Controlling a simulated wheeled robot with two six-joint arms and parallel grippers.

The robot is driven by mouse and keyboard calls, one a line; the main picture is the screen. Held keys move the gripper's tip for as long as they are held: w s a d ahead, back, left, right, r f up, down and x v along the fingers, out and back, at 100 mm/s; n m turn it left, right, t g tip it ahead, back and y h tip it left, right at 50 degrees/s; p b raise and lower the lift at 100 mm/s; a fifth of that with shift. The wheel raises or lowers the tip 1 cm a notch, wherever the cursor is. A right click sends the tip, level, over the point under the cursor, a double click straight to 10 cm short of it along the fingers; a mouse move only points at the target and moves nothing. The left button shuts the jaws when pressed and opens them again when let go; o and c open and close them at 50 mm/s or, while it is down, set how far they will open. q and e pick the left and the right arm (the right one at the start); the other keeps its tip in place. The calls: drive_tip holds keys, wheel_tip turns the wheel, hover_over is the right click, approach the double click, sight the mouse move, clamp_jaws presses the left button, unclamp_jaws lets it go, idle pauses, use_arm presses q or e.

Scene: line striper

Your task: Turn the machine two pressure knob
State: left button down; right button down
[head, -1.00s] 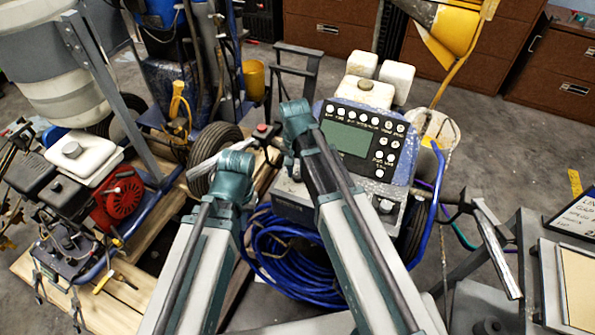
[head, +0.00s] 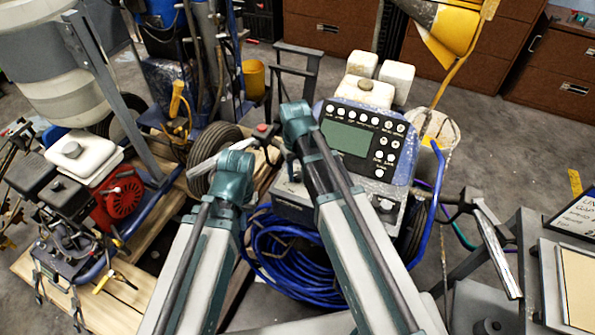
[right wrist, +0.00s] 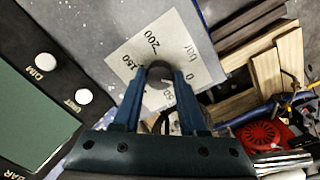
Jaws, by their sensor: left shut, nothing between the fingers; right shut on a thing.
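Machine two (head: 350,140) is the blue-grey striper with a screen and several round white buttons on its panel, at the middle of the head view. In the right wrist view its pressure knob (right wrist: 158,72) is small, dark and round, on a pale dial plate (right wrist: 190,62) marked in bar. My right gripper (right wrist: 158,82) is shut on the knob, one finger on each side. In the head view my right arm (head: 315,165) hides the knob and the fingers.
A coil of blue hose (head: 290,262) hangs below the panel. A handlebar lever (head: 490,240) sticks out on the right. Another striper with a red engine (head: 118,198) stands on a wooden pallet (head: 115,300) at left. Brown cabinets (head: 460,70) stand behind.

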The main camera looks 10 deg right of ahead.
sight(296, 175)
drive_tip(key=shift+n, duration=0.4)
drive_tip(key=shift+c, duration=2.2)
unclamp_jaws()
wheel_tip(296, 175, up, 14)
drive_tip(key=p, duration=1.3)
drive_tip(key=shift+a+p, duration=0.2)
drive_tip(key=shift+p, duration=0.2)
drive_tip(key=shift+s+f, duration=0.1)
drive_tip(key=shift+f, duration=0.05)
drive_tip(key=s+a, duration=0.5)
drive_tip(key=s, duration=0.9)
drive_tip(key=shift+h, duration=0.4)
